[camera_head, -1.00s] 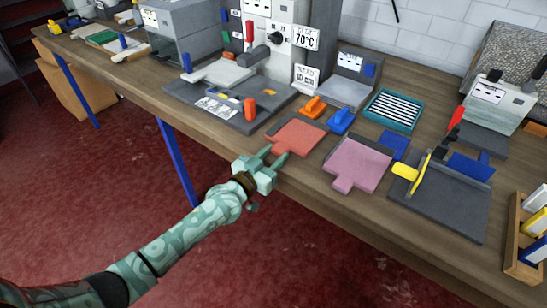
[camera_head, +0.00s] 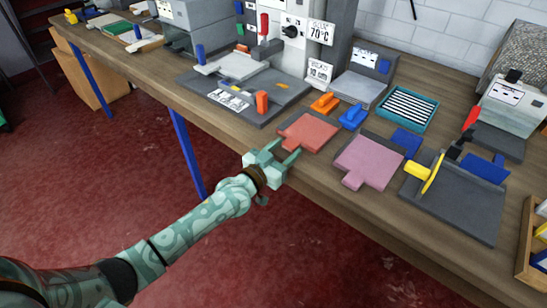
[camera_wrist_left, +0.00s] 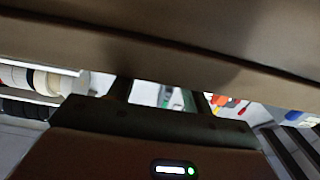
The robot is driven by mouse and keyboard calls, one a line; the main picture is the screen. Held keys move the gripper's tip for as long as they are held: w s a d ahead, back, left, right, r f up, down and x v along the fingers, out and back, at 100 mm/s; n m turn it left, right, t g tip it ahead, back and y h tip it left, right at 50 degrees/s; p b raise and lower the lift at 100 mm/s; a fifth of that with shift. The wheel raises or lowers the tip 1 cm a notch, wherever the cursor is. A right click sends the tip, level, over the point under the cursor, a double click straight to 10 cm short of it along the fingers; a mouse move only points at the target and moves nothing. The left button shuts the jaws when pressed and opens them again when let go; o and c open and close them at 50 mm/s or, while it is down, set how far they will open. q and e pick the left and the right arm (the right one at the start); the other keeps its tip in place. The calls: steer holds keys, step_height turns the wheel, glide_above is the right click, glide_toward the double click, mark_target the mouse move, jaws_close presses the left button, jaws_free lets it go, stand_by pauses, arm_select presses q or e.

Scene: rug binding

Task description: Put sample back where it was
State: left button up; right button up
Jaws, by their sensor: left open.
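A flat red-orange square sample (camera_head: 307,132) with a short tab lies on the bench near its front edge. A similar flat pink sample (camera_head: 368,160) with a tab lies to its right. I cannot tell which one the task means. My left gripper (camera_head: 284,152) is open and empty at the bench's front edge, just in front of the red-orange sample and apart from it. In the left wrist view, the brown bench edge (camera_wrist_left: 150,45) crosses close in front of the camera, and no sample can be made out there. My right gripper is not in view.
Behind the samples are an orange-handled tool (camera_head: 325,103), a blue-handled tool (camera_head: 354,117) and a teal striped tray (camera_head: 407,108). A grey press base (camera_head: 215,97) stands left. A dark cutting board (camera_head: 455,208) with a yellow-handled arm lies right. Little bare bench separates them.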

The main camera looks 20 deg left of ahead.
arm_select(q)
steer(key=shift+s+a+f+p, duration=0.1)
steer(key=shift+s+f+p, duration=0.15)
steer(key=shift+s, duration=0.3)
steer(key=p+v, duration=0.2)
steer(key=v, duration=0.9)
steer(key=shift+r+p, duration=0.3)
steer(key=shift+r, duration=0.2)
steer(key=shift+a+f, duration=0.1)
steer(key=s+a+f+g+y, duration=0.1)
steer(key=s+a+f+g, duration=0.15)
steer(key=s+f, duration=0.55)
steer(key=s+a+f+g+y, duration=0.1)
steer(key=s+f+g+y, duration=0.15)
steer(key=f, duration=0.85)
steer(key=s+a+f+g+y, duration=0.1)
steer(key=s+a+f+g, duration=0.15)
steer(key=s+f, duration=0.55)
steer(key=s+f+g, duration=0.3)
steer(key=s+f, duration=0.1)
steer(key=s, duration=0.6)
steer(key=s+d+f+g+y, duration=0.1)
steer(key=s+f+g, duration=0.2)
steer(key=s, duration=0.7)
steer(key=s+f+g, duration=0.3)
steer(key=s+f, duration=0.3)
steer(key=s, duration=0.4)
steer(key=shift+d+f+y, duration=0.15)
steer(key=shift+f+y, duration=0.1)
steer(key=shift+y, duration=0.1)
